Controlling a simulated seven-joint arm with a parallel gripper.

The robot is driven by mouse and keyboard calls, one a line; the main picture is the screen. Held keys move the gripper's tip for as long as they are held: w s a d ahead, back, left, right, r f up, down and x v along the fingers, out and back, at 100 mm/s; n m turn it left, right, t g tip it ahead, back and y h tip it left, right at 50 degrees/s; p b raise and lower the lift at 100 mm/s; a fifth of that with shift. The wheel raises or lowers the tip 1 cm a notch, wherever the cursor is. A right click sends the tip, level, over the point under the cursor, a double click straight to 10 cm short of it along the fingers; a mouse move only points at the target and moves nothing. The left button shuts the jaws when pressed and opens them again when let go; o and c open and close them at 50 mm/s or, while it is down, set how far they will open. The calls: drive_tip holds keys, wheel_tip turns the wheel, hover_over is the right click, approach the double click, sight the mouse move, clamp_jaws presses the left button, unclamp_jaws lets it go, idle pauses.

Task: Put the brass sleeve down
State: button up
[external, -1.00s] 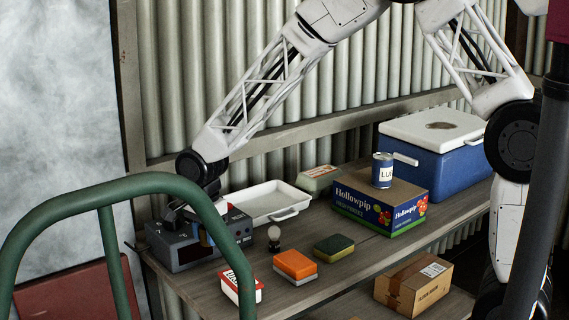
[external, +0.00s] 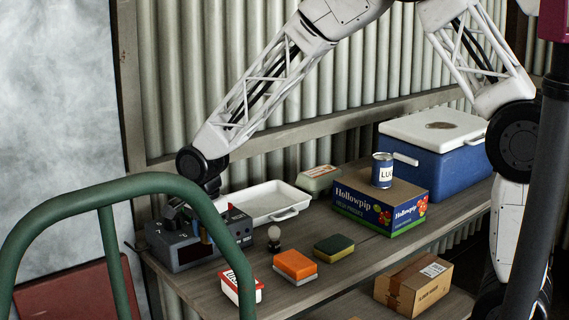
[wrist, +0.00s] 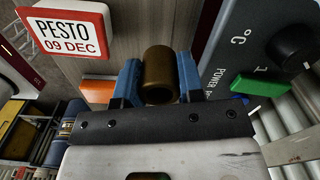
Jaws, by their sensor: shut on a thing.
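The brass sleeve (wrist: 160,72) is a short, dull brown-gold hollow tube. In the wrist view it sits between the two blue fingers of my gripper (wrist: 158,80), which is shut on it. One open end of the sleeve faces the camera. In the external view, my gripper (external: 203,229) is low over the left end of the workbench (external: 345,275), by the grey device (external: 177,252). The green rail partly hides it there, and the sleeve is too small to make out clearly. I cannot tell whether the sleeve touches the bench.
The grey device has a knob and green button (wrist: 254,84). Near my gripper are a light bulb (external: 274,234), an orange sponge-like block (external: 295,264), a red-and-white PESTO box (wrist: 65,35) and a white tray (external: 265,204). A green rail (external: 75,202) crosses in front.

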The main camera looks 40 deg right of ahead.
drive_tip(key=s+d+f+m, duration=0.1)
drive_tip(key=s+d, duration=0.4)
drive_tip(key=d, duration=0.5)
drive_tip(key=s+d+f+m, duration=0.2)
drive_tip(key=s+d, duration=0.3)
drive_tip(key=d, duration=0.5)
drive_tip(key=s+d+f+m, duration=0.1)
drive_tip(key=s+d, duration=0.3)
drive_tip(key=d, duration=0.5)
drive_tip(key=shift+s+d+f+m, duration=0.2)
drive_tip(key=shift+s+d+m, duration=0.2)
drive_tip(key=shift+s+d+f, duration=0.15)
drive_tip(key=shift+s+d, duration=0.4)
drive_tip(key=shift+s, duration=0.05)
hover_over(309, 236)
drive_tip(key=shift+f, duration=0.75)
drive_tip(key=shift+f, duration=0.1)
drive_tip(key=shift+f, duration=1.65)
drive_tip(key=shift+f, duration=0.15)
